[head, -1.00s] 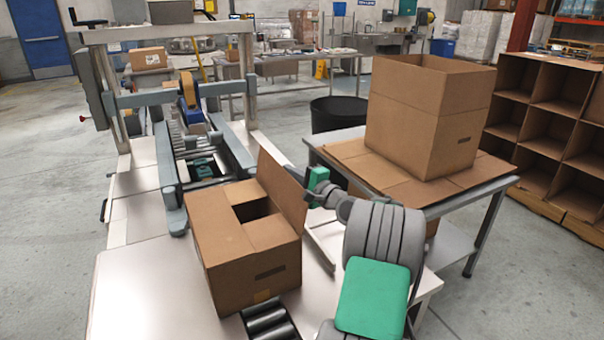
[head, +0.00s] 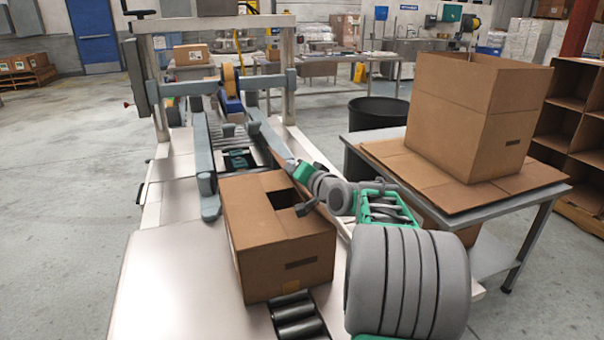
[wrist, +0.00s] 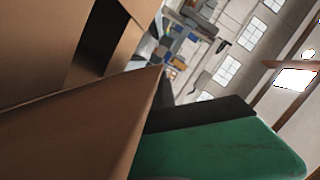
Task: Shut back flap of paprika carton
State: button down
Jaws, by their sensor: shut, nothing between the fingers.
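The paprika carton (head: 283,262) stands on the pale bench with its left and near top flaps folded inward. A dark gap (head: 284,198) remains in its top. The back flap (wrist: 80,135) shows large in the wrist view, raised at a slant above the opening. In the head view it is seen nearly edge-on and partly hidden by my arm, so its exact angle is hard to tell. My gripper (head: 302,173) is shut and empty at the carton's far right top edge. Its green and black fingers (wrist: 215,135) lie against or very close to the flap's outer side.
A tall open carton (head: 475,115) stands on flattened cardboard on the side table (head: 545,205) at right. A taping machine with side rails (head: 205,150) is behind the carton. Black rollers (head: 297,315) lie in front. The bench's left part is clear.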

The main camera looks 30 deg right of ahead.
jog(key=a+f+n+h+b, duration=0.1)
jog(key=a+f+n+b, duration=0.2)
jog(key=a+f+b, duration=0.1)
jog(key=shift+w+a+f+n+g+b, duration=0.15)
jog(key=shift+w+f+n+g+b, duration=0.3)
jog(key=shift+b, duration=0.75)
jog(key=shift+s+f, duration=0.1)
